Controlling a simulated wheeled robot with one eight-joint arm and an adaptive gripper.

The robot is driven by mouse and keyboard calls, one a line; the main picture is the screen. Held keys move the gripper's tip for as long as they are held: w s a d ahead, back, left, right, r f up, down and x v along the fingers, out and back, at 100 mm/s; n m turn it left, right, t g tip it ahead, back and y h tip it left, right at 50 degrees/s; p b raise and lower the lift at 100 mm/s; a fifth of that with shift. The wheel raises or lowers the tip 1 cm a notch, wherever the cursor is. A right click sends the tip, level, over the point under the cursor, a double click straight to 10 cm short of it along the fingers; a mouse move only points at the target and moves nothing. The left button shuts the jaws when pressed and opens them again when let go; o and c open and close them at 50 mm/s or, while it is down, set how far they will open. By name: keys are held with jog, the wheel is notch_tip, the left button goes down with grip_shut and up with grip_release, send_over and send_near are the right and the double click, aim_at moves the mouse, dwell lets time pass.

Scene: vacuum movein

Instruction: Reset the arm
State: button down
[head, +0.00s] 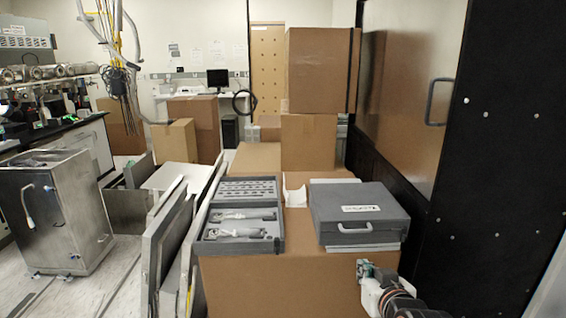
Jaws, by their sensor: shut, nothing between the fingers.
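My gripper (364,270) shows at the bottom of the head view, right of the middle. It is shut with nothing between its fingers. Its tip is in front of the near face of a large cardboard box (285,290), below the box's top edge. I cannot tell whether it touches the box. Part of my arm runs out of the picture at the bottom right.
On the box lie an open grey tool case (206,233) and a closed grey case (362,200). More boxes (320,72) stand behind. A black wall (510,160) bounds the right. Panels (163,240) and a metal cabinet (45,205) stand left.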

jog(key=s+r+g, duration=0.2)
jog(key=s+g, duration=0.4)
jog(key=s, duration=1)
jog(key=shift+s+r, duration=0.25)
jog(key=shift+d, duration=0.1)
dwell(1.0)
